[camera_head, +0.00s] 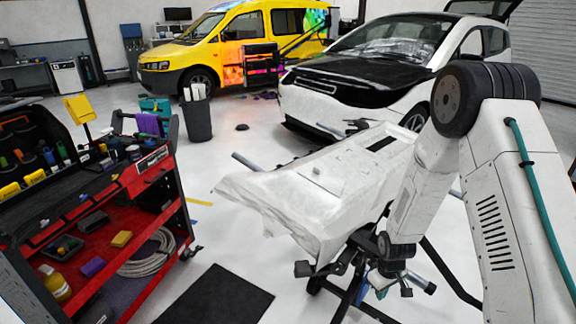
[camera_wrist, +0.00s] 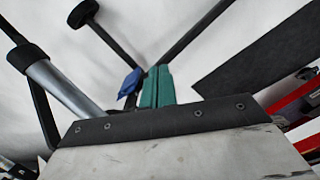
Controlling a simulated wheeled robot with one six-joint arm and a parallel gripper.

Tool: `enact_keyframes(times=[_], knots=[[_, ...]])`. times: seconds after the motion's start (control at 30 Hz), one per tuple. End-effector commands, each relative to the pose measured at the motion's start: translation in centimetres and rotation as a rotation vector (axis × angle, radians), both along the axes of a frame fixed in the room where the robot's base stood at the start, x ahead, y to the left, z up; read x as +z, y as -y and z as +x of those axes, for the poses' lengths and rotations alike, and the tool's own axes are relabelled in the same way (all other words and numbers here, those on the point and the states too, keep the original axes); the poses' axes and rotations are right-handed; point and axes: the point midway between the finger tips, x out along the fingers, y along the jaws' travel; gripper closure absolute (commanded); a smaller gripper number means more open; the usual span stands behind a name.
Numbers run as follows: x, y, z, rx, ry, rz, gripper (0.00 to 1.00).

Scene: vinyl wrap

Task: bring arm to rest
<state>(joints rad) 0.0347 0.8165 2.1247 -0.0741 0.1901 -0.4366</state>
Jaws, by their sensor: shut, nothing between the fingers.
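My arm reaches down from the right side of the head view, with its wrist low beside the white-covered panel (camera_head: 320,190) on its dark stand (camera_head: 345,290). In the wrist view, the two green fingers of my gripper (camera_wrist: 157,72) are together and hold nothing. A small blue thing (camera_wrist: 130,84) shows just left of the fingers; I cannot tell whether it touches them. In the head view my fingertips are hard to make out among the stand's legs.
A red tool cart (camera_head: 150,190) stands at the left, with a black mat (camera_head: 215,296) on the floor beside it. A grey bin (camera_head: 197,120), a yellow van (camera_head: 190,60) and a white car (camera_head: 340,95) stand behind. Stand legs (camera_wrist: 105,40) lie close to my gripper.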

Motion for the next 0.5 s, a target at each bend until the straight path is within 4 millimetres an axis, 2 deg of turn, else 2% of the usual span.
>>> enact_keyframes(times=[0.03,0.1,0.27,0.5], knots=[[3.0,0.0,-0.5,-0.036,-0.022,-0.003,1.00],[6.5,0.0,-1.8,-0.091,-0.066,-0.009,1.00],[14.1,-0.2,-5.3,-0.204,-0.148,-0.022,1.00],[24.3,-0.6,-11.5,-0.344,-0.228,-0.044,1.00]])
